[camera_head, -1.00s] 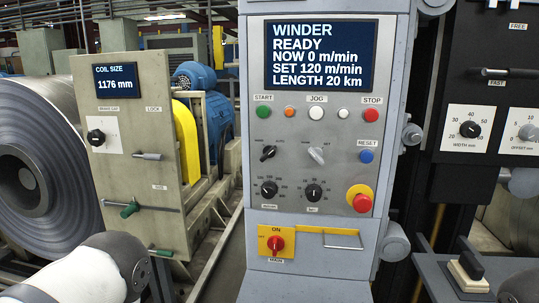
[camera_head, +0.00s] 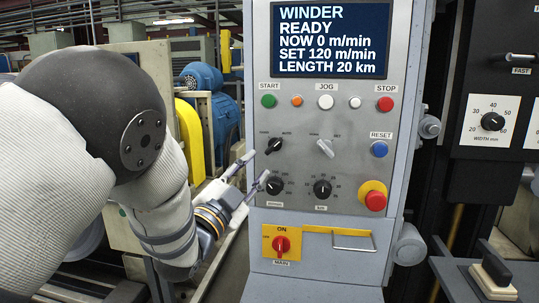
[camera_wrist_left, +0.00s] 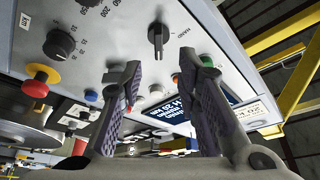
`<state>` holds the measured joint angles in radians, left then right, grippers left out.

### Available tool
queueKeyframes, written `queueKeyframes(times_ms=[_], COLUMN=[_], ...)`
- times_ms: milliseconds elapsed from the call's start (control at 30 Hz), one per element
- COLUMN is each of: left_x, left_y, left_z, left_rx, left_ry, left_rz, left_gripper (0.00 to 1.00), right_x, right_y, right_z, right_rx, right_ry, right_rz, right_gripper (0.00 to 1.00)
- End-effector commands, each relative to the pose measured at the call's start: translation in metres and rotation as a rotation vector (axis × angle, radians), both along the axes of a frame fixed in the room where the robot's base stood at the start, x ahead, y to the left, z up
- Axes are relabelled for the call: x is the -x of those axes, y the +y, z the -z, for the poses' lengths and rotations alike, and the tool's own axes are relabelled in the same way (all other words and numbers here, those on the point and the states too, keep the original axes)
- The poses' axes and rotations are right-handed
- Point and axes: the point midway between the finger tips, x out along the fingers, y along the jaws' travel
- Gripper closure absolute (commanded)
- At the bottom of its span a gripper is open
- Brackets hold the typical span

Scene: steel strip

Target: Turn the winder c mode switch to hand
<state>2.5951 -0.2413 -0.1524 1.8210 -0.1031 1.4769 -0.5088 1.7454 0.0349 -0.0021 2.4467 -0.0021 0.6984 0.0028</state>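The black mode switch (camera_head: 274,146) is on the winder panel (camera_head: 345,240), under small labels that seem to read HAND at left and AUTO at right. Its handle slants from lower left to upper right, toward AUTO. My left gripper (camera_head: 256,168) is open at the panel's left edge, fingertips just left of and below the switch. In the left wrist view, the switch (camera_wrist_left: 157,38) shows beyond the gap between the open fingers (camera_wrist_left: 160,72), with HAND beside it. Nothing is between the fingers, and they seem apart from the switch. My right gripper is not in view.
A pale switch (camera_head: 325,147) is to the right, and two black dials (camera_head: 274,186) (camera_head: 322,188) sit below. The red emergency stop (camera_head: 375,199) and red main switch (camera_head: 281,244) stick out. Buttons line the row above, including green START (camera_head: 268,101).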

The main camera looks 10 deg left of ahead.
Motion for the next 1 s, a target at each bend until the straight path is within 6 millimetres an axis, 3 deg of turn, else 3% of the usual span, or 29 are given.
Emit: queueKeyframes(times_ms=[200, 400, 667, 700, 833, 1000], left_x=[-0.050, -0.075, -0.078, -0.078, -0.078, -0.077], left_y=[-0.015, -0.022, -0.022, -0.022, -0.022, -0.022], left_z=[-0.011, -0.019, -0.021, -0.021, -0.021, -0.021], left_rx=[0.003, 0.003, 0.003, 0.003, 0.003, 0.004], left_ry=[0.004, 0.007, 0.007, 0.007, 0.007, 0.007], left_rz=[0.001, 0.000, -0.001, -0.001, -0.002, -0.002], left_gripper=[0.70, 0.70, 0.70, 0.72, 1.00, 1.00], right_x=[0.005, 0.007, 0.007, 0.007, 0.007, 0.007], right_y=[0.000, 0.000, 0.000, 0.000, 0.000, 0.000], right_z=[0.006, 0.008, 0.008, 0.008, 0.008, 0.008], right_rx=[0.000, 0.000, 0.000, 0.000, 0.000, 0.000], right_ry=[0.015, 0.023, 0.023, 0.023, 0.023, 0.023], right_rz=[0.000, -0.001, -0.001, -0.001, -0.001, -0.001], right_gripper=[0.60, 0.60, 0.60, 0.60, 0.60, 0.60])
